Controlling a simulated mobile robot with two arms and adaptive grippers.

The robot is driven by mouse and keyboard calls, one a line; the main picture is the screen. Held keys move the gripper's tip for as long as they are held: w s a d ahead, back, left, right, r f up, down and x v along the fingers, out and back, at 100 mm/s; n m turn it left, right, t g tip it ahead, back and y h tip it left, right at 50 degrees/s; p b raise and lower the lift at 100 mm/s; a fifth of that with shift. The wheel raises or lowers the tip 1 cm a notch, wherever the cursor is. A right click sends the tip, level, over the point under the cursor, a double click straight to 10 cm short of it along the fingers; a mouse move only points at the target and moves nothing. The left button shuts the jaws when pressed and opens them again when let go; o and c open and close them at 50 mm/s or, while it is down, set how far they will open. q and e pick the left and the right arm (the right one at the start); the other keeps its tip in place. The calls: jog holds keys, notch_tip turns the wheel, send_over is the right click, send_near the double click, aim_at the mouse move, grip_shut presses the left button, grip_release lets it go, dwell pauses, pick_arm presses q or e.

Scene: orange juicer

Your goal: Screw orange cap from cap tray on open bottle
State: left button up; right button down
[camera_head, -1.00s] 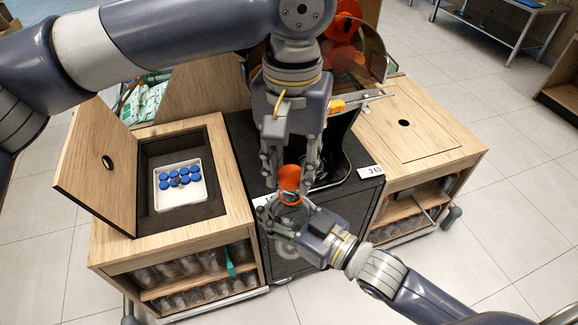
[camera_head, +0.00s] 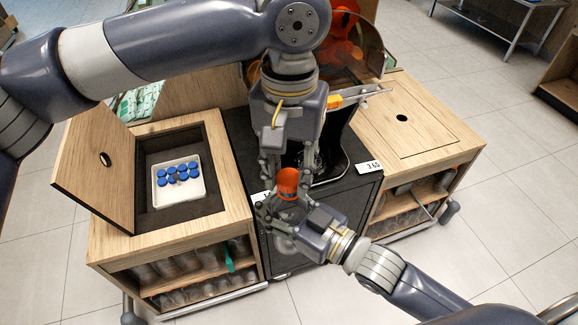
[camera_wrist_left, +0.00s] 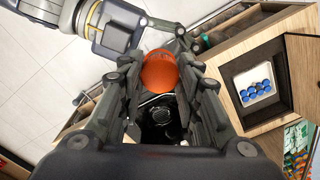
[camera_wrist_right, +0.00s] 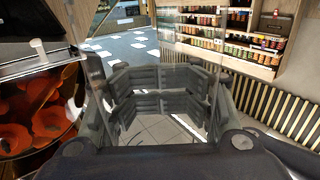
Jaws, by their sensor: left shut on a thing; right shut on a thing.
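My left gripper (camera_head: 287,176) points down above the black middle counter, with its fingers around an orange cap (camera_head: 288,184). The cap also shows between the fingers in the left wrist view (camera_wrist_left: 159,70). My right gripper (camera_head: 284,212) is just below and shut around a clear bottle (camera_wrist_right: 150,60), whose see-through walls rise between its fingers in the right wrist view. The cap is right at the bottle's top; I cannot tell whether the threads are engaged. The white cap tray (camera_head: 184,204) sits in the open left compartment, holding several blue caps (camera_head: 180,173).
A wooden lid (camera_head: 95,175) stands open left of the tray. The orange juicer (camera_head: 343,30) is behind my left gripper. The wooden counter on the right (camera_head: 425,135) is clear. Shelves with clear bottles (camera_head: 185,265) are below the left counter.

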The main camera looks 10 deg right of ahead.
pick_arm(q)
jog(key=shift+f, duration=0.55)
